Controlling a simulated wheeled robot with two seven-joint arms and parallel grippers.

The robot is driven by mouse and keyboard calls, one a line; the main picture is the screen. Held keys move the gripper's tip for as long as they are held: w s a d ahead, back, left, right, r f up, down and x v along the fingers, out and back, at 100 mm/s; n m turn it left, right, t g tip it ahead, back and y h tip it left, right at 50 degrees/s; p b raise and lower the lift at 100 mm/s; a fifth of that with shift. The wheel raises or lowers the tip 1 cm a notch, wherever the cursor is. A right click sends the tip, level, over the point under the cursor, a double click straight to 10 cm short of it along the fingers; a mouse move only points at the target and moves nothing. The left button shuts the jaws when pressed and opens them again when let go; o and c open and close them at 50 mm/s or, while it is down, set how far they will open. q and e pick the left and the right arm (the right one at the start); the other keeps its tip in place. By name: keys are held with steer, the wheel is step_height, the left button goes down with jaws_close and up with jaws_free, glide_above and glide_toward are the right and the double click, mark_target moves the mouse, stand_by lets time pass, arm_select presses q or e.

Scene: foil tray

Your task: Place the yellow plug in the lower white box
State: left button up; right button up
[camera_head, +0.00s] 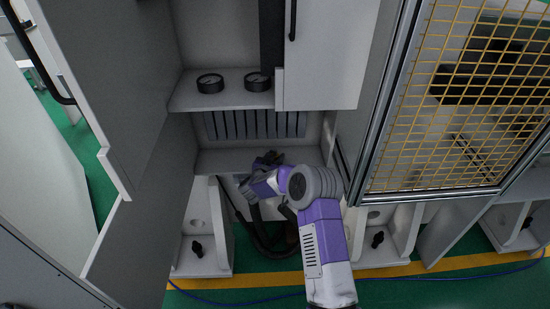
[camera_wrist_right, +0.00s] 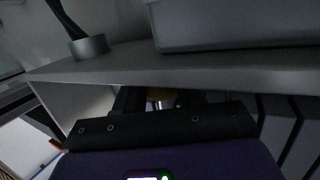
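My right gripper (camera_head: 268,160) reaches into the lower compartment of the open white cabinet (camera_head: 212,162), just above that compartment's floor. In the right wrist view, a small dull yellow patch (camera_wrist_right: 184,97), likely the yellow plug, shows between the dark parts of my right gripper (camera_wrist_right: 160,100). A pale metallic bit is beside it. The patch is mostly hidden behind the black gripper body, and I cannot tell whether the fingers touch it. The plug does not show in the head view. My left gripper is in neither view.
Two black round fittings (camera_head: 233,82) stand on the shelf (camera_head: 190,97) above my gripper. The shelf's front edge also shows close above the gripper in the right wrist view (camera_wrist_right: 200,67). An open door (camera_head: 110,80) stands left, a yellow mesh panel (camera_head: 455,110) right.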

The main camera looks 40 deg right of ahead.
steer(key=o, duration=0.4)
steer(key=shift+r, duration=0.1)
steer(key=shift+a+r, duration=0.1)
steer(key=shift+r, duration=0.1)
steer(key=p+v, duration=0.3)
steer(key=v, duration=0.8)
steer(key=s+a+f+n+y, duration=0.35)
steer(key=a+f+y, duration=0.25)
steer(key=a+f, duration=0.25)
steer(key=s+a+f+n+y, duration=0.2)
steer(key=s+a+f+y, duration=0.3)
steer(key=a+f, duration=0.3)
steer(key=s+a+f+n+g+y, duration=0.1)
steer(key=s+a+f+g+y, duration=0.1)
steer(key=s, duration=0.5)
steer(key=s+a+f+n+g+y, duration=0.1)
steer(key=s+a+f+g+y, duration=0.1)
steer(key=s, duration=0.5)
steer(key=s+a+f+n+g+y, duration=0.1)
steer(key=s+a+f+g+y, duration=0.1)
steer(key=s+a+g, duration=0.2)
steer(key=shift+s+a+g, duration=0.15)
steer(key=shift+s+a, duration=0.25)
steer(key=shift+s, duration=0.45)
steer(key=shift+s+a+g, duration=0.15)
steer(key=shift+s+a, duration=0.2)
steer(key=shift+s, duration=0.5)
